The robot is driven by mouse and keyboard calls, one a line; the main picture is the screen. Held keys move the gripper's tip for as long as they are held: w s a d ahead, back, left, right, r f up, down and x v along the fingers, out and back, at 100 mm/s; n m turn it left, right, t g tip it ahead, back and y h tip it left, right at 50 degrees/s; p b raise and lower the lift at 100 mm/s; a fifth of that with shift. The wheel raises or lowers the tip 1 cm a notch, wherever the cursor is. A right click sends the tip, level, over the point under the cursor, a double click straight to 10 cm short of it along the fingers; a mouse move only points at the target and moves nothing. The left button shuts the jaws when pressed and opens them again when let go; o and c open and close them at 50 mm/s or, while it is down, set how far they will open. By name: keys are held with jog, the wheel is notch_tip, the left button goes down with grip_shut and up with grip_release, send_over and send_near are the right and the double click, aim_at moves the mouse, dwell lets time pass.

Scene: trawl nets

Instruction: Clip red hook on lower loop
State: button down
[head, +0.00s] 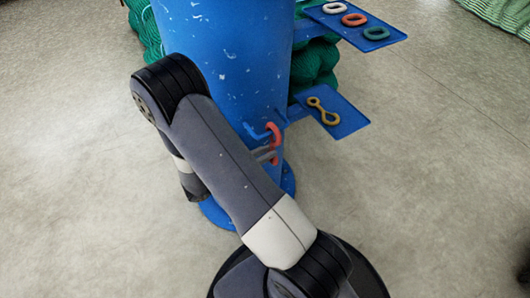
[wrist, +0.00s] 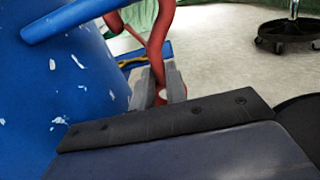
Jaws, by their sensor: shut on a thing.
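A red hook (head: 274,135) shows beside the blue post in the head view, and in the wrist view (wrist: 157,30) it rises up and forks near the top edge. My gripper (wrist: 157,88) is shut on its lower part; in the head view, the grey fingers (head: 264,152) are partly hidden by my arm. A blue bent bar (head: 257,131) sticks out of the post, its end close to the red hook; it also shows in the wrist view (wrist: 75,19). I cannot tell whether they touch. I cannot make out a lower loop with certainty.
The blue post (head: 225,45) stands on a round base, green netting (head: 318,62) behind it. A lower blue tray (head: 345,120) holds a yellow figure-eight piece (head: 322,111).

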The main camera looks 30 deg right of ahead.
jog(key=c, duration=1.3)
grip_release()
jog(key=shift+c, duration=0.2)
jog(key=a+p, duration=0.2)
jog(key=a, duration=0.9)
jog(key=shift+s, duration=0.2)
jog(key=shift+d, duration=0.1)
jog(key=d, duration=0.3)
jog(key=d+b, duration=0.1)
jog(key=d, duration=0.7)
jog(key=shift+w+r+b, duration=0.15)
jog(key=shift+r+b, duration=0.1)
jog(key=shift+b, duration=0.1)
jog(key=shift+a+r, duration=0.1)
jog(key=shift+r, duration=0.2)
